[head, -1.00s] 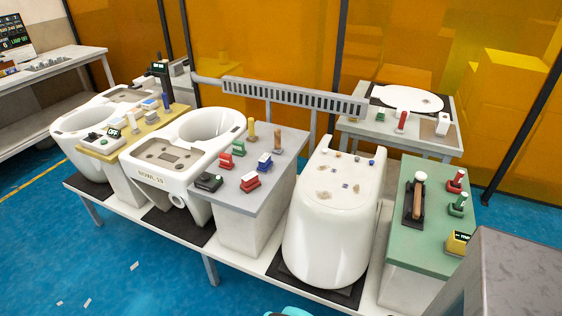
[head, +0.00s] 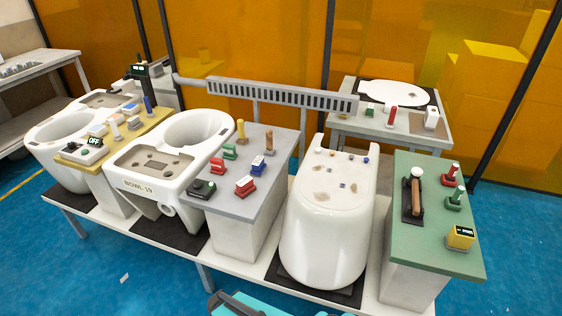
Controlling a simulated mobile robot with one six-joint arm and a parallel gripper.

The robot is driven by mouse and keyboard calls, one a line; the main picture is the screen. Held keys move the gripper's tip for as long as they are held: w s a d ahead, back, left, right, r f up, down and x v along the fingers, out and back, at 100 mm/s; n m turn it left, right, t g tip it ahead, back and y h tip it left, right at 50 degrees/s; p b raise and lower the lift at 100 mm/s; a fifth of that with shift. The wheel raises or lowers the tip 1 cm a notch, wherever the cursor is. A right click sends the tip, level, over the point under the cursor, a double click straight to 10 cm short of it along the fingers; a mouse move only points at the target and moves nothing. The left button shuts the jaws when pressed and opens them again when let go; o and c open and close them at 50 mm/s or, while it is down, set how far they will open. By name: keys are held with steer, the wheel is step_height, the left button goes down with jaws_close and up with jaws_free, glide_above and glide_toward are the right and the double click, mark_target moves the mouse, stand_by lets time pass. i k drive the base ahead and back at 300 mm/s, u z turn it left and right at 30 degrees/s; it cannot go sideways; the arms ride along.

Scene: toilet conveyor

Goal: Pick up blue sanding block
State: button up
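A small blue block with a pale layer (head: 258,166) sits on the grey stand top (head: 262,200), in the middle of the head view. It is near a red block (head: 245,186) and a brown upright handle (head: 269,143). Another blue-and-white block (head: 131,109) lies on the yellow stand top at the left. The frames do not show for certain which is the sanding block. My gripper is not seen; only teal and dark parts, likely of my arm, show at the bottom edge.
White bowl (head: 165,160) stands left of the grey stand, and a white ceramic body (head: 325,235) stands right of it. Red (head: 216,165) and green (head: 229,152) blocks and a black-green device (head: 203,188) share the stand. A green-topped stand (head: 430,225) is at right. Blue floor lies in front.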

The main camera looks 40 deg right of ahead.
mark_target(259, 166)
steer(key=u, duration=0.65)
steer(key=k, duration=0.1)
steer(key=z, duration=1.75)
steer(key=k, duration=0.95)
steer(key=u, duration=0.15)
steer(key=i, duration=0.95)
